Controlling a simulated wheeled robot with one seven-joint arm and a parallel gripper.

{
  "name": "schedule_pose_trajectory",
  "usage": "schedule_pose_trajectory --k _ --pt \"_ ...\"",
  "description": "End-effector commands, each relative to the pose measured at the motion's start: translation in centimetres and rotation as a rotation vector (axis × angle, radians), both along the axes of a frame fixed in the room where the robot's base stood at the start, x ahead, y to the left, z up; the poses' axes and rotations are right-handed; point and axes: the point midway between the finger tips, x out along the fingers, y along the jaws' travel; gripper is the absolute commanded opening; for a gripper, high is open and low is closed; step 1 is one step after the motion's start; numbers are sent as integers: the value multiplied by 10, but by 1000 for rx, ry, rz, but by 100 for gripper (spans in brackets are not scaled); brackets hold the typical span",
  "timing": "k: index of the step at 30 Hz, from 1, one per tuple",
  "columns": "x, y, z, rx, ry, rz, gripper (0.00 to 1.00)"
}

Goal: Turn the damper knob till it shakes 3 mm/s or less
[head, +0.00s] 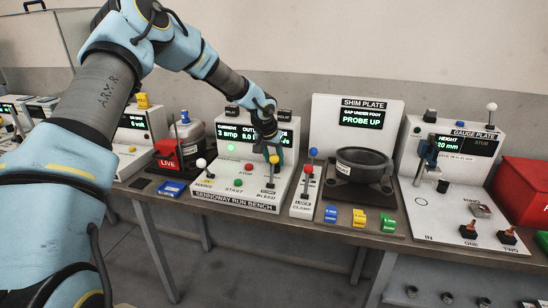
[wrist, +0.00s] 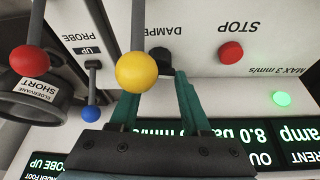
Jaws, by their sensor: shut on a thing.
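The damper knob (wrist: 160,56) is black and sits beside the partly covered DAMPER label in the wrist view. My gripper (wrist: 160,82), with teal fingers, is shut on this knob. In the head view my gripper (head: 267,148) covers the knob and part of the display. The display (wrist: 250,138) shows 8.0 and mm/s upside down in the wrist view; the shake figure is hidden. A green lamp (wrist: 282,98) glows beside the MAX 3 mm/s label.
A yellow-ball lever (wrist: 137,71) stands close in front of my fingers. A red-ball lever (wrist: 27,59) and a blue-ball lever (head: 313,153) stand on the clamp panel to the right. The red STOP button (wrist: 231,51) is near the knob. A shim plate stand (head: 352,110) stands further right.

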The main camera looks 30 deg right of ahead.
Motion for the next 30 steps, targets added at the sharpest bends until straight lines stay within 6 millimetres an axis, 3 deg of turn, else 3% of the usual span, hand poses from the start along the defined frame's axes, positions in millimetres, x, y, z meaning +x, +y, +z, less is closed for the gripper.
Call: schedule_pose_trajectory --k 7,8,15,24,30 --pt "0 -1 1 -3 -1 -1 0" --pt "0 -1 1 -3 -1 -1 51" --pt "0 -1 0 -1 -2 -1 78" --pt "0 0 3 -2 -2 0 78" --pt "-5 9 24 -1 -5 1 78"
